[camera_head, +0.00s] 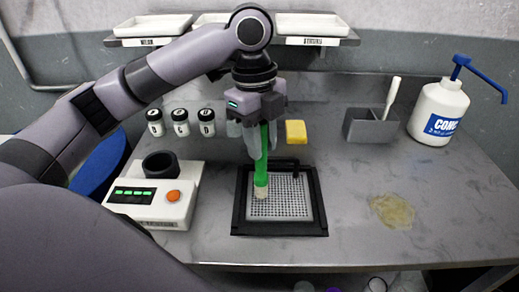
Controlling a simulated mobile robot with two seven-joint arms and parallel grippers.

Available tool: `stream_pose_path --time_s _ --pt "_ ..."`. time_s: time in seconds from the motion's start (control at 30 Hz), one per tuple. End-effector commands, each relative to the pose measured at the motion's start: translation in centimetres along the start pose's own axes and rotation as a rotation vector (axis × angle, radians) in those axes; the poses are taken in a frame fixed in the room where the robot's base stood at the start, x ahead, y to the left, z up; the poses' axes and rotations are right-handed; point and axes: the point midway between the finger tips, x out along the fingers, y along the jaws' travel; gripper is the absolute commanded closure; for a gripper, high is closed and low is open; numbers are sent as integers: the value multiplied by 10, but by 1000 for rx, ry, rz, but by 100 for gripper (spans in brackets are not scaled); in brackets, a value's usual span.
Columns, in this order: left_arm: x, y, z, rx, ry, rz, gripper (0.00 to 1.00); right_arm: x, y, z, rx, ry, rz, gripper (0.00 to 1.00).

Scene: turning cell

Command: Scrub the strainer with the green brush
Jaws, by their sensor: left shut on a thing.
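The strainer (290,205) is a light, perforated square plate set in a black frame at the middle of the steel table. The green brush (262,160) stands nearly upright with its pale bristles down at the left part of the strainer. The bristle end appears to touch the plate. My left gripper (258,148) comes in from above and is shut on the brush's green handle. My right gripper does not show.
A white tester box (180,212) with a black cup stands left of the strainer. Behind are several black-capped jars (181,122), a yellow sponge (296,132), a grey caddy (368,126) and a white pump bottle (438,112). A brownish stain (392,211) marks the table right.

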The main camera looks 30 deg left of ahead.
Motion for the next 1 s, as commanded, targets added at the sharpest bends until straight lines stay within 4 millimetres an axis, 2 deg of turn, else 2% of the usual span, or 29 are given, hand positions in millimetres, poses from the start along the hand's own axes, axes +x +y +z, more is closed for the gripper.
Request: stream_pose_path --time_s 0.4,1.0 --pt "-35 -1 -5 -9 1 -2 100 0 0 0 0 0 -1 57" --pt "-38 -1 -5 -11 0 -1 100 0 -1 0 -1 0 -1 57"
